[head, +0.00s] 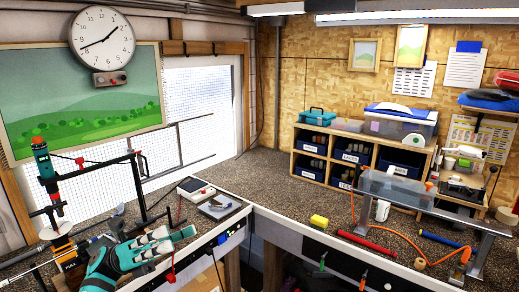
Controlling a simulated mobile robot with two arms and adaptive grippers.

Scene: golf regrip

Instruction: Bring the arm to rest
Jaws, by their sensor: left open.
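My left arm comes in at the lower left, with a teal wrist and grey fingers. My left gripper (178,240) is open and points to the right, over the front edge of the left bench. I see nothing between its fingers. A black and teal clamp stand (80,172) rises behind and to the left of it. My right gripper is not in view.
A grey tray with small items (220,207) lies on the left bench (262,180) past the gripper. A shelf with dark bins (352,158) stands behind.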

